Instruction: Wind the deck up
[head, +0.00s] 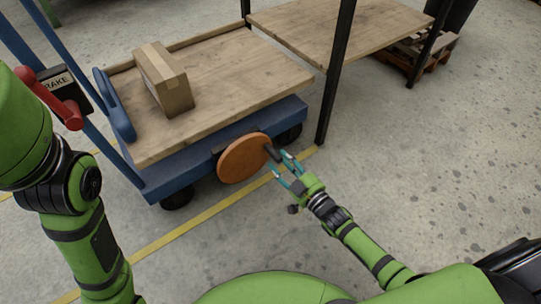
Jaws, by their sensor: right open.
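The deck (232,75) is a wooden platform on a blue cart, with a cardboard box (163,79) on it. An orange-brown crank wheel (241,160) is on the cart's near side. Its dark handle (271,153) sticks out at the wheel's right edge. My right gripper (282,163) is open, its teal fingers at the handle. I cannot tell whether they touch it. My left arm comes in at the left edge; its gripper is out of view.
A red brake lever (62,106) with a BRAKE label is on the cart's blue frame at left. A wooden table (340,25) with dark legs stands behind the cart, one leg close to its right corner. A pallet (425,48) lies beyond. The floor at right is clear.

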